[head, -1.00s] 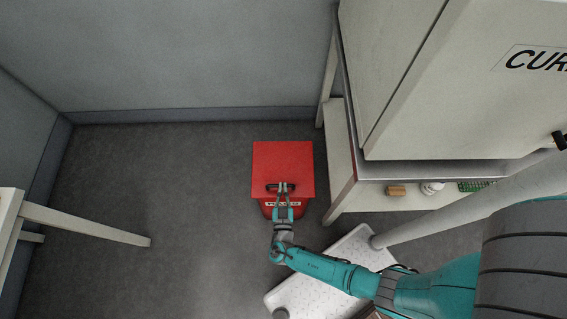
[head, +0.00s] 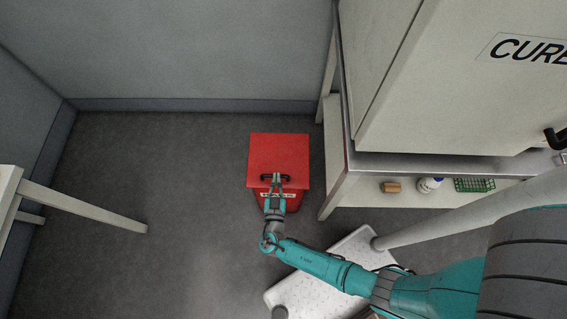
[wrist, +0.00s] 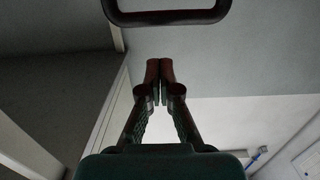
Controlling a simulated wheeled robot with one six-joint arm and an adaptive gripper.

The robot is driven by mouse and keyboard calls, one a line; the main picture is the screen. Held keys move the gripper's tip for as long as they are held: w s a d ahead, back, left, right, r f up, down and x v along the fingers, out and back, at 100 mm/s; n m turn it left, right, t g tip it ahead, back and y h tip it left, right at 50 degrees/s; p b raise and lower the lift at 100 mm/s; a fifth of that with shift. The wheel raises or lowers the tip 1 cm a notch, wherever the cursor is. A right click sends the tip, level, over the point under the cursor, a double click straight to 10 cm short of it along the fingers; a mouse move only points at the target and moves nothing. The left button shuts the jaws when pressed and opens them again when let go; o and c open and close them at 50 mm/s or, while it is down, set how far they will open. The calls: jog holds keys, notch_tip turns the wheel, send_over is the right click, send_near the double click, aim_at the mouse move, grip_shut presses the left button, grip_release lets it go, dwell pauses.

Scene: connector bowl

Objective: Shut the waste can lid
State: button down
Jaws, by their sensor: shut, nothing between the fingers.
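The red waste can (head: 268,203) stands on the floor in the head view, beside the bench leg. Its flat red lid (head: 278,152) covers the top, with a dark handle (head: 264,178) at the front edge. From above I cannot tell whether the lid is fully down. My gripper (head: 276,177) is at the front of the can, its tips overlapping the handle in the picture. In the wrist view my gripper (wrist: 160,66) has its fingers together and empty. The dark handle (wrist: 168,17) shows beyond the tips, with a visible gap between them.
A bench (head: 345,180) with a large white cabinet (head: 440,90) stands to the right. Its lower shelf holds a brown block (head: 391,187), a white bottle (head: 430,185) and a green rack (head: 474,185). A table leg (head: 85,210) is at left. Floor left of the can is clear.

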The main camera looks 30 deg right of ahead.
jog(key=s+a+f, duration=0.4)
jog(key=s, duration=0.3)
jog(key=shift+a+f, duration=0.15)
jog(key=shift+a, duration=0.2)
